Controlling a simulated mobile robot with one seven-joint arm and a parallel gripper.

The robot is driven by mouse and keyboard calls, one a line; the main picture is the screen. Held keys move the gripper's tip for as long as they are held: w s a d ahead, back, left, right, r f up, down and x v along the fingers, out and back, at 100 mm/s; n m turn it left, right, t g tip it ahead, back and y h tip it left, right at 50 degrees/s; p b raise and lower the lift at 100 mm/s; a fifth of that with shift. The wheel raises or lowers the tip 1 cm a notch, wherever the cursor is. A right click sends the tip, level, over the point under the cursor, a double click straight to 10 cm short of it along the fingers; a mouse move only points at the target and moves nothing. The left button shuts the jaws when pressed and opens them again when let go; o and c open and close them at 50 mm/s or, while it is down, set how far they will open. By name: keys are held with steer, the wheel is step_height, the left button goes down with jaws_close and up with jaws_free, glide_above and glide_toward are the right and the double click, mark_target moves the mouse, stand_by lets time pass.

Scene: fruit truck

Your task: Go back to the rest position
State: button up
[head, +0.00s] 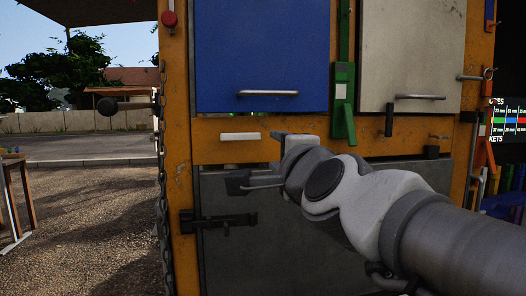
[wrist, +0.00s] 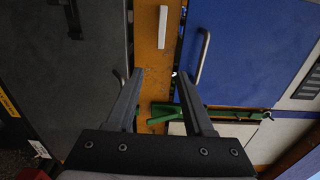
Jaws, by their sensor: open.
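My gripper (head: 256,160) reaches from the lower right toward the front of an orange cabinet-like truck side (head: 230,152). In the wrist view my gripper (wrist: 162,85) shows two dark fingers spread apart with nothing between them. Behind them is the orange strip between a dark grey panel and a blue panel. The gap between the fingertips and the truck is hard to judge.
The blue door (head: 262,50) has a silver handle (head: 268,93); a green latch (head: 343,100) stands beside it. A white door (head: 410,50) is to the right. Below is a grey panel (head: 225,260) with a black bolt (head: 218,222). Open gravel and a wooden table (head: 22,200) lie left.

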steer(key=s+d+f+n+g+h, duration=0.1)
steer(key=s+d+f+n+g, duration=0.4)
steer(key=f, duration=0.4)
steer(key=s+d+f+n+g+h, duration=0.1)
steer(key=s+d+f+n+g, duration=0.15)
steer(key=s+f+n, duration=0.4)
steer(key=s+d+f+n+g+h, duration=0.2)
steer(key=s+d+f+n+g, duration=0.3)
steer(key=f, duration=0.7)
step_height(320, 180, up, 22)
steer(key=s+a+p, duration=0.1)
steer(key=p, duration=2.1)
steer(key=shift+s+a+m, duration=0.15)
steer(key=shift+s+m, duration=0.2)
steer(key=shift+s, duration=0.05)
